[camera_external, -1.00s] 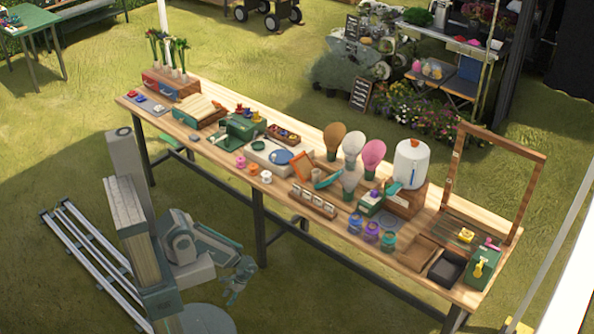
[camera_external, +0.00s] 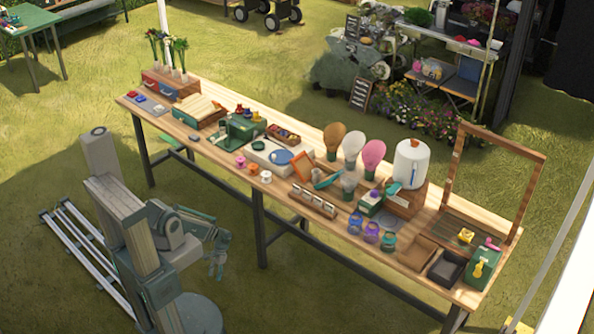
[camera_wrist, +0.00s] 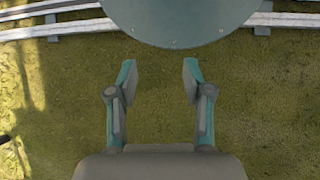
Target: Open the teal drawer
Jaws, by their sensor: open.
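A low reddish drawer box (camera_external: 158,86) stands at the far left end of the long table, with flower stems in vases on or behind it. Its front shows red and darker bluish panels, too small for me to tell which drawer is teal. The drawers look shut. My gripper (camera_external: 217,266) hangs in front of the table, below its top and well away from the box, pointing down. In the wrist view my gripper (camera_wrist: 158,80) is open and empty, with grass beneath its two teal-sided fingers.
The long wooden table (camera_external: 222,163) carries a green machine (camera_external: 240,128), paddle-shaped things, jars and a white dispenser (camera_external: 411,163). A tall wooden frame (camera_external: 530,190) stands at its right end. Flower colour cards (camera_external: 150,106) lie before the drawer box.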

